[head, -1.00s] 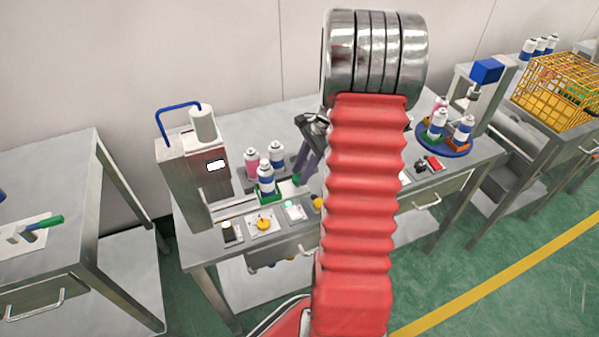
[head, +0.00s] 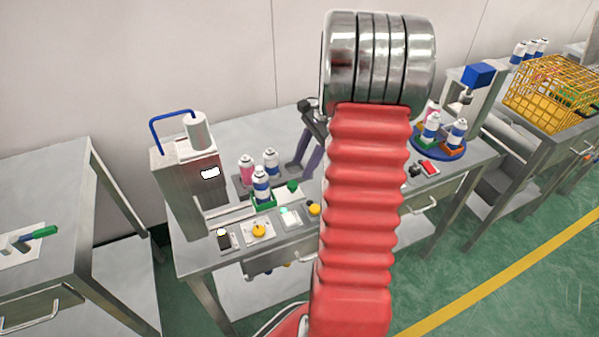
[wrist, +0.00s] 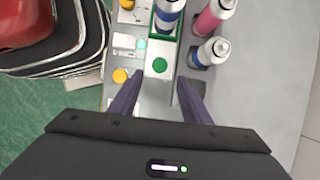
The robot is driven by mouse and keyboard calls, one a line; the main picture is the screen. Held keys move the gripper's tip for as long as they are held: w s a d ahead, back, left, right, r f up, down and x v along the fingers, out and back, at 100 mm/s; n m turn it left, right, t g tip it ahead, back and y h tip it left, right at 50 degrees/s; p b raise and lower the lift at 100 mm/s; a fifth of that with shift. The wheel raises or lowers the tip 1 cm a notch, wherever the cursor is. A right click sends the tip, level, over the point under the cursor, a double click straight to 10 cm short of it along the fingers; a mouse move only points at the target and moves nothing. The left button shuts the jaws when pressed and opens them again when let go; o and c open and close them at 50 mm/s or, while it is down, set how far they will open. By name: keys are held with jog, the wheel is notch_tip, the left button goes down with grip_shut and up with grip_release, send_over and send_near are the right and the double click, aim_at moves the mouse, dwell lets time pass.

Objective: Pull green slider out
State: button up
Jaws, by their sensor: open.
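The green slider's holder (head: 263,203) carries a white and blue can (head: 261,184) in front of the crimping machine (head: 187,180). Its round green knob (head: 293,187) sits to the right of the holder. In the wrist view the knob (wrist: 160,65) is on a pale strip below the green holder (wrist: 165,38). My gripper (head: 302,175) is open and empty, its purple fingers above and slightly beyond the knob in the head view. In the wrist view my gripper (wrist: 159,86) has its fingertips either side of the strip, just below the knob. Contact cannot be told.
A pink can (head: 246,168) and another blue can (head: 270,160) stand behind the holder. A yellow knob (head: 259,231) and control plates line the table's front. A blue turntable (head: 440,148) with cans stands at the right. My red arm hides the middle of the table.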

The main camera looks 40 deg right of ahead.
jog(key=v, duration=0.7)
jog(key=shift+r, duration=0.3)
jog(key=shift+d+n, duration=0.2)
jog(key=shift+n, duration=0.1)
jog(key=s+a+r+n+t+h, duration=0.1)
jog(key=s+a+r+n, duration=0.1)
jog(key=a+n, duration=0.5)
jog(key=s+a+r+n+t+h, duration=0.1)
jog(key=s+a+r+n, duration=0.2)
jog(key=a+n, duration=0.4)
jog(key=s+a+r+n+t+h, duration=0.2)
jog(key=s+a+n, duration=0.3)
jog(key=a, duration=1.6)
jog(key=n, duration=0.2)
jog(key=shift+a+r+n, duration=0.15)
jog(key=shift+r+n, duration=0.15)
jog(key=shift+r, duration=0.1)
jog(key=shift+s, duration=0.1)
